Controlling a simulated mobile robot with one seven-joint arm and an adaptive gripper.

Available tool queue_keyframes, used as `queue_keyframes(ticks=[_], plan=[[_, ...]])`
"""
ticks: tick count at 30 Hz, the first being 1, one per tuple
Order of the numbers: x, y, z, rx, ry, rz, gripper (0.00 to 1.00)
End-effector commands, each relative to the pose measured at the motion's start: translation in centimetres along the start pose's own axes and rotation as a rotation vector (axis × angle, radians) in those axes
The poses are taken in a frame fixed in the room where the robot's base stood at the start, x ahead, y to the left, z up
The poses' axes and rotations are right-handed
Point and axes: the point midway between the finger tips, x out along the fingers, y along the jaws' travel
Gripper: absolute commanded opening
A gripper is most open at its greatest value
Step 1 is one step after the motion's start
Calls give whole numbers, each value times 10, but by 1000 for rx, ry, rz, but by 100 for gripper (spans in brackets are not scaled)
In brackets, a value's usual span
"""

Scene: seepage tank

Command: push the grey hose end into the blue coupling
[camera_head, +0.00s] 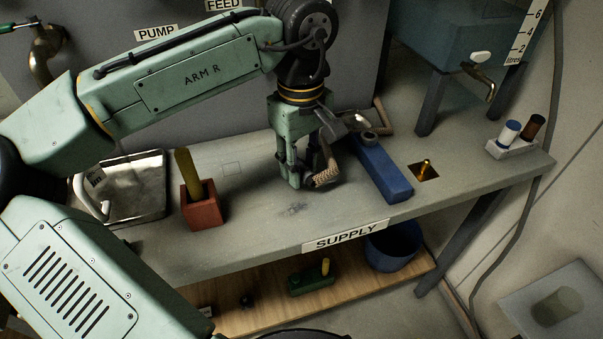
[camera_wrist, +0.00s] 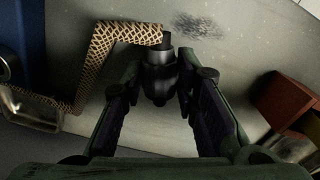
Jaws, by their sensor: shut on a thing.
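My gripper (camera_head: 306,183) is low over the grey table, left of a long blue block (camera_head: 385,172), which I take for the coupling. A grey round fitting (camera_head: 370,138) sits at the block's far end; I cannot see into it. In the wrist view my gripper (camera_wrist: 162,85) is shut on a dark grey piece (camera_wrist: 160,72), apparently the grey hose end. It lines up with the tip of a tan braided hose (camera_wrist: 112,33), which bends away to the left. The hose also shows beside my fingers in the head view (camera_head: 326,177). The hose end is apart from the block.
A red block (camera_head: 202,209) with a yellow stick and a metal tray (camera_head: 140,200) stand at left. A bottle rack (camera_head: 511,149) stands far right. The front middle of the table is clear.

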Motion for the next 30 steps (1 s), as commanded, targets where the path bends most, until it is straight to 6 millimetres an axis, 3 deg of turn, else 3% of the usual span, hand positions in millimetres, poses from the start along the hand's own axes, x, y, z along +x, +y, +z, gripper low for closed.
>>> queue_keyframes(ticks=[14, 26, 30], plan=[[-42, 0, 0, 0, 0, 1, 0], [-44, 1, 0, 2, 0, 4, 0], [-53, 14, -5, 31, -2, 41, 0]])
